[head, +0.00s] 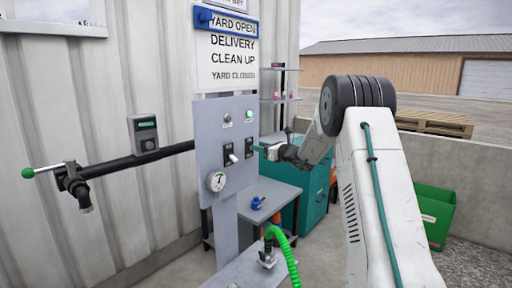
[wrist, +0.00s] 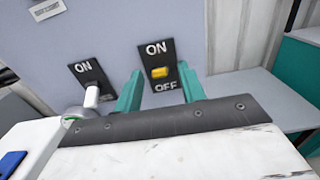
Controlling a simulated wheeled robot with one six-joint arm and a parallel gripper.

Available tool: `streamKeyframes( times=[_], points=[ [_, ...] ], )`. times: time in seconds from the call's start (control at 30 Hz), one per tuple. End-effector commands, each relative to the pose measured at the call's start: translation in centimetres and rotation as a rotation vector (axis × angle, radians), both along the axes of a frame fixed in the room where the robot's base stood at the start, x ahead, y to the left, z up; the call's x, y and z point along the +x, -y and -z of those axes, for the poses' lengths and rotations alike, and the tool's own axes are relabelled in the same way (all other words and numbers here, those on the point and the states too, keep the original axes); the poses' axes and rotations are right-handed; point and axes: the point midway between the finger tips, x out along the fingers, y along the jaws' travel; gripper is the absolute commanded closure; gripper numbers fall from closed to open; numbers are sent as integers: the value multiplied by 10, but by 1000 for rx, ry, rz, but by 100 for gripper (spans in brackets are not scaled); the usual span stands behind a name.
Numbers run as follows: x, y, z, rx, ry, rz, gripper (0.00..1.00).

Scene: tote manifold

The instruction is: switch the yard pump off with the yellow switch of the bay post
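The bay post's grey panel (head: 210,148) stands left of my arm in the head view. The yellow switch (wrist: 159,72) sits on a black ON/OFF plate in the wrist view. In the head view my gripper (head: 259,149) is at the panel's right edge. Contact with the panel cannot be told.
A white-levered switch (wrist: 91,97) is left of the yellow one, its lever pointing down. The panel has a green lamp (head: 249,115), a dull lamp (head: 227,124) and a gauge (head: 216,181). A green hose (head: 284,250) curves below; a teal cabinet (head: 312,196) stands behind.

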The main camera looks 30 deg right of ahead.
Motion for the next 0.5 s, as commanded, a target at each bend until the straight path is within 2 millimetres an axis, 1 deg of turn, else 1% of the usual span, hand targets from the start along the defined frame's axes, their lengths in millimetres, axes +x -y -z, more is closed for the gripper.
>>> streamKeyframes(
  times=[0.03, 0.1, 0.2, 0.3, 0.5],
  points=[
    [8, -3, 1, 0, -1, -2, 60],
    [15, -7, 0, -2, 0, -2, 60],
    [22, -9, 0, -2, 0, -2, 60],
    [26, -10, 0, -2, 0, -2, 60],
    [26, -10, 0, -2, 0, -1, 60]
  ],
)
